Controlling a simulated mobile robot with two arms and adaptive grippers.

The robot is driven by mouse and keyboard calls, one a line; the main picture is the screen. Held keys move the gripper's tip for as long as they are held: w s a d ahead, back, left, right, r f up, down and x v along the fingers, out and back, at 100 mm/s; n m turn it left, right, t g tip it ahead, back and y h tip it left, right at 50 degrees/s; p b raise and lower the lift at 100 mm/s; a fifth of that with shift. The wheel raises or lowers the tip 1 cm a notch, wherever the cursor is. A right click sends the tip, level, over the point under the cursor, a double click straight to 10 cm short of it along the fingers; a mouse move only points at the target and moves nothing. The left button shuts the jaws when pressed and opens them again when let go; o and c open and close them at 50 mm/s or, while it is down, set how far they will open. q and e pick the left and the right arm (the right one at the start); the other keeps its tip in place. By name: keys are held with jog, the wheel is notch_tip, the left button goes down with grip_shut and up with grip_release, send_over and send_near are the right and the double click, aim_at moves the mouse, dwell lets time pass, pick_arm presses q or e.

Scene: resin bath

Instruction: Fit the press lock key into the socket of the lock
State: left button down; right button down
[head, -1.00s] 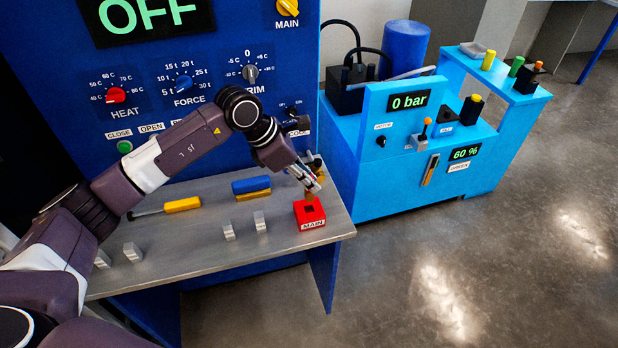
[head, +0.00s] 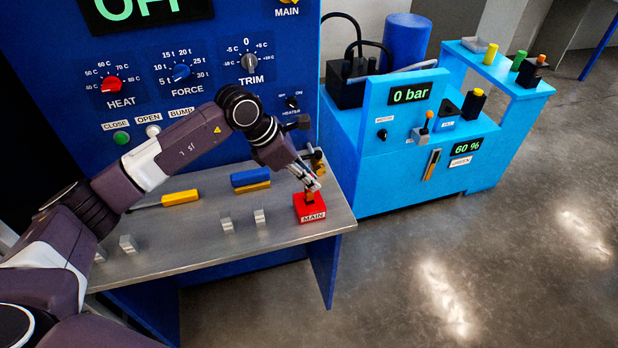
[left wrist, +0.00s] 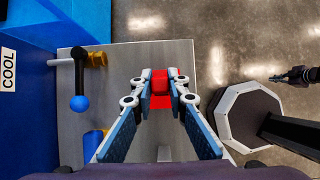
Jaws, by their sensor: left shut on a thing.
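The lock is a red block (head: 309,208) labelled MAIN near the right front corner of the grey bench. It also shows beyond the fingertips in the left wrist view (left wrist: 160,101). A dark gripper-like end (left wrist: 296,75), apparently my right, shows at the right edge, too small to read.
On the bench (head: 275,236) are a yellow-handled tool (head: 180,198), a blue-and-yellow block (head: 251,180) and several grey blocks (head: 227,224). The blue press panel (head: 215,60) rises behind. A light-blue station (head: 400,170) stands to the right, with open floor in front.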

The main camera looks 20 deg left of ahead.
pick_arm(q)
jog(key=shift+b, duration=0.45)
dwell(1.3)
jog(key=shift+f+b, duration=1.5)
jog(key=shift+f, duration=0.1)
jog(key=c, duration=1.8)
grip_release()
jog(key=shift+s+a+r, duration=0.1)
jog(key=shift+a+r, duration=0.1)
jog(key=shift+r, duration=0.15)
jog(key=v, duration=1.1)
jog(key=shift+s+r, duration=0.1)
